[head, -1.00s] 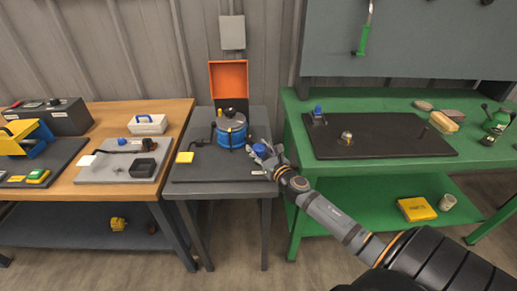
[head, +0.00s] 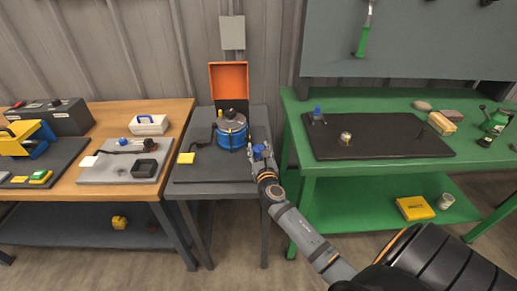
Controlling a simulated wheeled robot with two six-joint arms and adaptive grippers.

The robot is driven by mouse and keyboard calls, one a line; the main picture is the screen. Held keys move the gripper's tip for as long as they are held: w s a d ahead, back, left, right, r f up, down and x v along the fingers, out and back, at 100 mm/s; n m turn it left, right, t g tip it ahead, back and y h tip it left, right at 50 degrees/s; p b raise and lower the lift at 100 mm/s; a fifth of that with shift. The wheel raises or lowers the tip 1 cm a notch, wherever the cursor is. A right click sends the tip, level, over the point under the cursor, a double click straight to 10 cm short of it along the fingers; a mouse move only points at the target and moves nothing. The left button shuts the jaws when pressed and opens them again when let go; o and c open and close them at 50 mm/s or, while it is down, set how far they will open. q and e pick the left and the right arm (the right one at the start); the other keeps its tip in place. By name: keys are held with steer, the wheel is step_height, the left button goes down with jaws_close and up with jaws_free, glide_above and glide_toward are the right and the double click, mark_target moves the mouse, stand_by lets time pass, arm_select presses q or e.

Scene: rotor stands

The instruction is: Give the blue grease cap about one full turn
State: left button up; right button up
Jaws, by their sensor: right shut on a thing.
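The blue grease cap (head: 259,151) is at the right edge of the dark mat on the middle grey table. My right gripper (head: 260,155) comes from the lower right and is shut on the cap, with its fingers on either side. The fingers and wrist hide part of the cap and whatever it sits on. Any mark showing the cap's rotation is too small to see. My left gripper is not in view.
A blue round housing (head: 231,134) stands close left of the cap, before an open orange lid (head: 228,82). A yellow block (head: 186,158) lies on the mat's left. The green bench (head: 300,158) stands close right of my wrist.

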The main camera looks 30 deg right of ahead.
mark_target(258, 154)
steer(key=shift+m+g+h, duration=0.8)
steer(key=shift+m+h, duration=0.2)
steer(key=shift+h, duration=0.4)
steer(key=o, duration=1.2)
steer(key=v, duration=0.7)
steer(key=shift+s+a, duration=0.2)
steer(key=shift+a, duration=0.05)
steer(key=shift+f, duration=0.1)
